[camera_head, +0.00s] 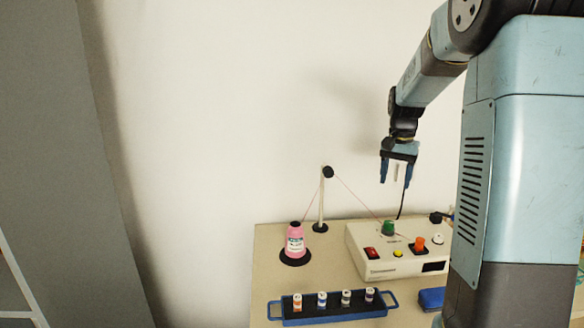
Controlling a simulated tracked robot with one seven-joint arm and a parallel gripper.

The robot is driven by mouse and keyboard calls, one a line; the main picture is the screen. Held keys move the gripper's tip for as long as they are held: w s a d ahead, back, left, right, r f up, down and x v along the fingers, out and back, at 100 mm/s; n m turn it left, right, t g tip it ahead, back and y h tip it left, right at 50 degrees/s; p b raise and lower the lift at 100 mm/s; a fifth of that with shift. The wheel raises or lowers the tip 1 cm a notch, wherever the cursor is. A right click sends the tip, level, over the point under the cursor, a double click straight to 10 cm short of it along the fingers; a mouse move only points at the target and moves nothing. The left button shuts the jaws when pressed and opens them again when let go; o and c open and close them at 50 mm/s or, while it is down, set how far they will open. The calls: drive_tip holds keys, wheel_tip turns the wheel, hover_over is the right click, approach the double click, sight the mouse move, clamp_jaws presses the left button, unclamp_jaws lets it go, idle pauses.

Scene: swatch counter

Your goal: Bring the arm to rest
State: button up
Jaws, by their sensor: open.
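My gripper (397,172) hangs at the end of my arm above the counter, pointing down. Its two blue fingers are apart and nothing is between them. It is in the air above the back of a white control box (375,268), apart from it. My arm comes down from the upper right of the head view.
The counter (270,240) holds a pink thread cone (295,243), a post (322,200) with pink thread running to the box, and a blue-handled tray (335,315) with several small spools. A blue object (431,298) lies at right. A wall stands behind.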

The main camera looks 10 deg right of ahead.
drive_tip(key=s+a+r+n+t, duration=0.15)
drive_tip(key=s+a+r, duration=0.25)
drive_tip(key=s, duration=0.4)
drive_tip(key=s+a+r+n+t, duration=0.1)
drive_tip(key=s+a+r+n, duration=0.25)
drive_tip(key=s, duration=0.35)
drive_tip(key=s+a+f+n+t, duration=0.1)
drive_tip(key=s+a, duration=0.1)
drive_tip(key=s, duration=0.5)
drive_tip(key=s+a+f+n+t, duration=0.1)
drive_tip(key=s+a+t, duration=0.1)
drive_tip(key=s, duration=0.5)
drive_tip(key=shift+a+n, duration=0.3)
drive_tip(key=shift+a, duration=0.45)
